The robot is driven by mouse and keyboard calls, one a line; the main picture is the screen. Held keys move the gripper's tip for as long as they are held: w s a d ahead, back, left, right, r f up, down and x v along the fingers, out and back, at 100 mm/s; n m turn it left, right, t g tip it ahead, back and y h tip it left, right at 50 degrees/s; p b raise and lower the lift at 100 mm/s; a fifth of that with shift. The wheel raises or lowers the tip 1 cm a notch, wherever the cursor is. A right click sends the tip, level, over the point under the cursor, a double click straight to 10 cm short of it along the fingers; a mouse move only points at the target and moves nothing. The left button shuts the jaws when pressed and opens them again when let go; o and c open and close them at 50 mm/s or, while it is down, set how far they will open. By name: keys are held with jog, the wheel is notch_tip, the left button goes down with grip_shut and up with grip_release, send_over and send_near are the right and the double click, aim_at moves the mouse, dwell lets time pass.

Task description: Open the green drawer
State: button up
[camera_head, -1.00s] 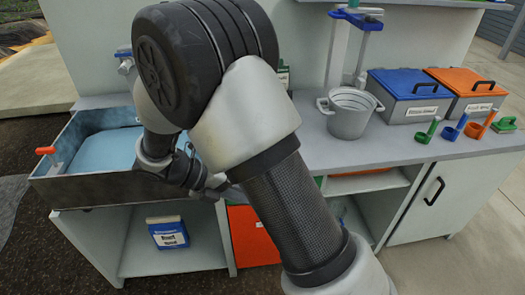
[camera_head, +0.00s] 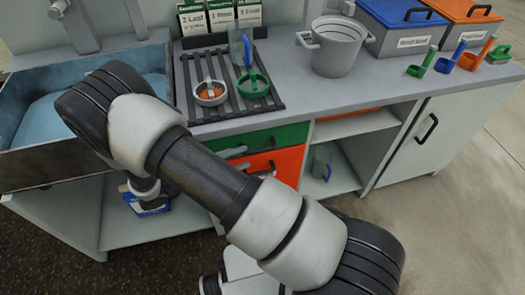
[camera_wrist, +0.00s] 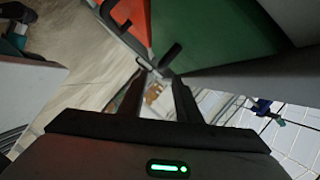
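The green drawer (camera_head: 275,137) is under the worktop, just above the orange drawer (camera_head: 285,163), and looks shut. My arm covers its left part in the head view. In the wrist view, the green front (camera_wrist: 215,35) fills the top middle. A dark handle (camera_wrist: 171,55) stands out from it, close to my fingertips. My gripper (camera_wrist: 158,78) has its two fingers apart, with nothing seen held between them. I cannot tell whether the fingers touch the handle.
Above the drawer is a black rack (camera_head: 226,103) with small strainers. A grey pot (camera_head: 337,50) and lidded blue (camera_head: 402,14) and orange bins stand to the right. A basin (camera_head: 30,120) is at left.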

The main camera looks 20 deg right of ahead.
aim_at(257, 152)
jog(key=b+x, duration=0.1)
jog(key=x, duration=0.8)
jog(key=shift+a, duration=0.1)
grip_shut()
